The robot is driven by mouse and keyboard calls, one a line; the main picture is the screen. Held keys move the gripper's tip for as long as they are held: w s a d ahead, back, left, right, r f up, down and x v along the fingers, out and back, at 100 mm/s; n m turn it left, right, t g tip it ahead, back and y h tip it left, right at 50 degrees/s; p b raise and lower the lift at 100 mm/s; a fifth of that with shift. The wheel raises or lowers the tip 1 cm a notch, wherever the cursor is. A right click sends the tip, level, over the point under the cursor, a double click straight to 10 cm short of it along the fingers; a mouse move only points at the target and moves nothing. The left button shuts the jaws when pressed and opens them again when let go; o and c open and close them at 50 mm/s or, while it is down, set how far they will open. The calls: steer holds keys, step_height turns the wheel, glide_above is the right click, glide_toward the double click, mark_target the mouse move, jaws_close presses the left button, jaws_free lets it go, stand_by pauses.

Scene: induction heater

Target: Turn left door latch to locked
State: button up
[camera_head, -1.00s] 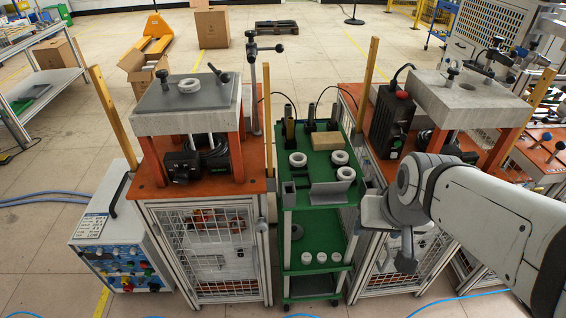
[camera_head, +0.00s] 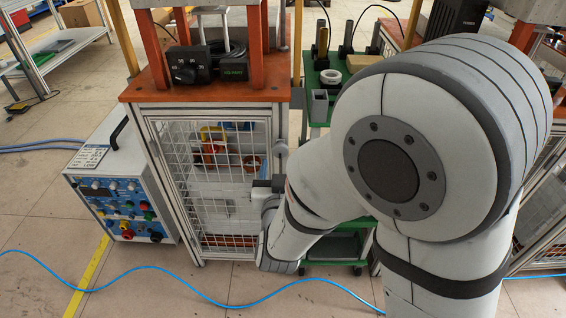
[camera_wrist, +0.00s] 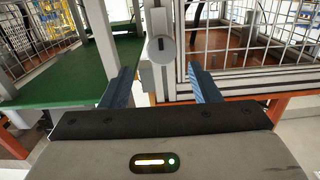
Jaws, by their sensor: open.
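The left door latch is a grey round knob with a dark, narrow grip piece (camera_wrist: 162,45) on the door-frame post. It lies ahead of my gripper (camera_wrist: 160,78), roughly centred between the two blue-grey fingers, which are apart and empty. The grip piece looks about upright in the wrist view; whether it is locked I cannot tell. In the head view, a grey knob (camera_head: 281,149) shows on the right edge of the left cabinet's mesh door (camera_head: 200,215). My gripper also shows there (camera_head: 267,186), low beside that edge and partly hidden by my arm.
A green shelf cart (camera_head: 318,130) stands close to the cabinet's right side. An orange worktop (camera_head: 262,95) tops the cabinet. A control box (camera_head: 122,195) stands at its left. A blue cable (camera_head: 170,292) crosses the open floor in front.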

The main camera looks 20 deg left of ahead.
mark_target(280, 151)
steer(key=b+x, duration=0.1)
steer(key=x, duration=0.6)
steer(key=shift+w+a, duration=0.15)
steer(key=shift+c, duration=0.3)
